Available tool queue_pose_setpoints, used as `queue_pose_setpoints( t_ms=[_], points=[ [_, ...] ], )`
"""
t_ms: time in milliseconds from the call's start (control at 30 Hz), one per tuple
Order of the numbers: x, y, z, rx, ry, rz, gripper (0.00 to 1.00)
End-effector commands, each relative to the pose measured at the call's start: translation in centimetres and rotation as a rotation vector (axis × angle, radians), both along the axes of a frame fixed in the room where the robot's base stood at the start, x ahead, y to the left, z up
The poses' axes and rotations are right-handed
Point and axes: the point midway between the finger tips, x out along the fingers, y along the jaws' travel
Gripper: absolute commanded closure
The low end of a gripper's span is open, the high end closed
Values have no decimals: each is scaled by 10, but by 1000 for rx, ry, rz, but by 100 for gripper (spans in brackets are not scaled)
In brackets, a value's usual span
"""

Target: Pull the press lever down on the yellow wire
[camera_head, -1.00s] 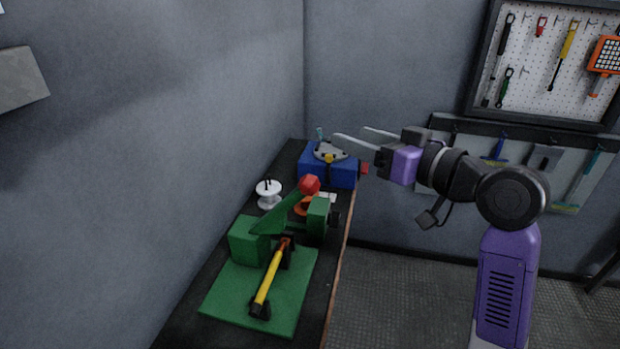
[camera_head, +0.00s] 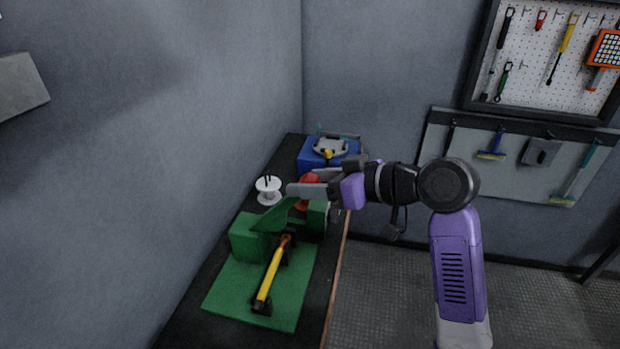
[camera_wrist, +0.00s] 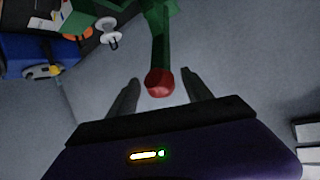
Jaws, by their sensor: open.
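The green press (camera_head: 247,237) stands on a green base plate (camera_head: 230,297) on the bench. Its green lever slants up to a red knob (camera_head: 309,179). In the wrist view, the red knob (camera_wrist: 159,82) sits between the two open fingers (camera_wrist: 161,94), nearer the left one. No contact with it can be made out.
A white spool (camera_head: 268,189) stands on the bench behind the press. A blue box (camera_head: 313,160) with a grey and yellow item is at the bench's far end. Walls close off the left and back.

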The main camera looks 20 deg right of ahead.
Motion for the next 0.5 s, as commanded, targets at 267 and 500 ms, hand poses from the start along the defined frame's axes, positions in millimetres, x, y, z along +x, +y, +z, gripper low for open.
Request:
queue_pose_setpoints(
  t_ms=[267, 500],
  points=[
    [4, 3, -2, 0, 0, 0, 42],
    [4, 3, -2, 0, 0, -1, 73]
  ],
)
